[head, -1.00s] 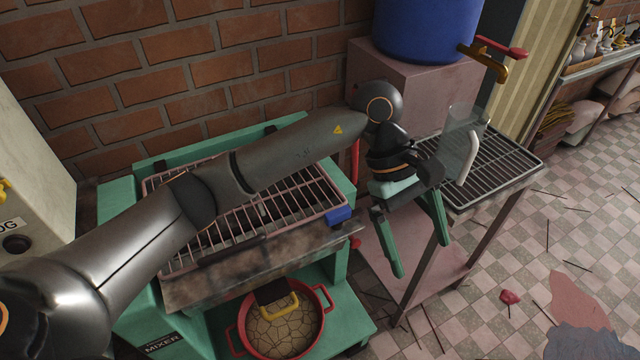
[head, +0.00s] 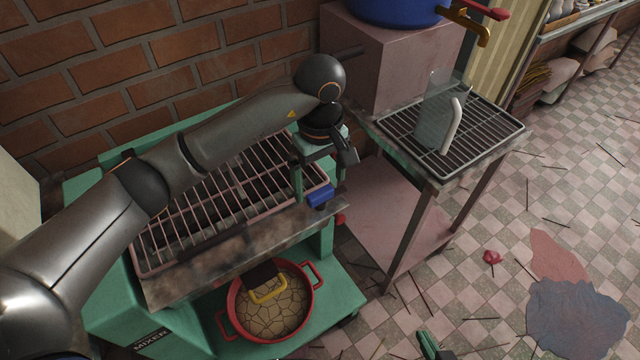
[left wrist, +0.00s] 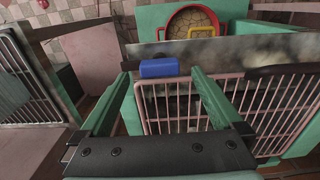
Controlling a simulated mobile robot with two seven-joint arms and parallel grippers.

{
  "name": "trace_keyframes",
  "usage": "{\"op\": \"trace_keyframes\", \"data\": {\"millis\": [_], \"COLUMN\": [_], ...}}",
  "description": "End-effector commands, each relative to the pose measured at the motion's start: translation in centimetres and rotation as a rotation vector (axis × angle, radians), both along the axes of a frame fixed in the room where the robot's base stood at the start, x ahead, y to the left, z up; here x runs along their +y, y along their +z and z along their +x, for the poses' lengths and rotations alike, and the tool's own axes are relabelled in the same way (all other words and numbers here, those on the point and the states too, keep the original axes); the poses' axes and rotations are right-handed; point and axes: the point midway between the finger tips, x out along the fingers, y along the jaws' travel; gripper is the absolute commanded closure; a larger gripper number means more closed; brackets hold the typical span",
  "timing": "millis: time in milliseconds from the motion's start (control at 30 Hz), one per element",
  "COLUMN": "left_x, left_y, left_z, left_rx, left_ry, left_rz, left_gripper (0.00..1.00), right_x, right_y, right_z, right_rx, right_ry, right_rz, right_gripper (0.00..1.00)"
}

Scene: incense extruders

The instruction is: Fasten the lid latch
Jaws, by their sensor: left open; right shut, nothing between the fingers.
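The lid is a pinkish wire grate (head: 240,185) lying over the green mixer (head: 335,285). The latch is a blue block (head: 320,195) at the lid's front right corner; it also shows in the left wrist view (left wrist: 159,68). My left gripper (head: 318,185) is open above that corner, fingers pointing down. In the left wrist view its green fingers (left wrist: 168,80) are spread, with the blue latch beyond and between them. I cannot tell whether either finger touches it. My right gripper (head: 430,345) is partly in view at the bottom edge of the head view, shut and empty.
A red pot (head: 270,300) with a yellow handle sits under the mixer's front plate. A blue barrel (head: 395,8) stands behind. Sticks litter the tiled floor.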

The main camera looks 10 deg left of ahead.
Motion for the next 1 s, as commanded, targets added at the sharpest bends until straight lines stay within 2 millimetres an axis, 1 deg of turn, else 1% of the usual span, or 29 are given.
{"op": "trace_keyframes", "data": {"millis": [33, 100, 200, 300, 533, 1000], "left_x": [0.0, -0.1, -0.1, 0.0, 0.0, 0.0], "left_y": [-0.7, -1.5, -2.2, -2.5, -2.5, -2.5], "left_z": [-0.1, -0.1, 0.0, 0.0, 0.0, 0.0], "left_rx": [0.004, 0.002, 0.001, 0.001, -0.001, -0.001], "left_ry": [-0.001, 0.0, 0.0, -0.001, -0.001, 0.0], "left_rz": [-0.001, -0.001, -0.001, -0.001, -0.001, -0.001], "left_gripper": [0.0, 0.0, 0.0, 0.0, 0.0, 0.53], "right_x": [0.0, 0.0, 0.0, 0.0, 0.0, 0.0], "right_y": [0.1, 0.2, 0.2, 0.2, 0.3, 0.3], "right_z": [0.0, 0.0, 0.0, 0.0, 0.1, 0.2], "right_rx": [0.0, 0.0, 0.0, -0.001, -0.002, -0.003], "right_ry": [0.0, 0.0, 0.0, 0.0, 0.0, 0.001], "right_rz": [0.0, 0.0, 0.0, 0.0, 0.0, 0.0], "right_gripper": [1.0, 1.0, 1.0, 1.0, 1.0, 1.0]}}
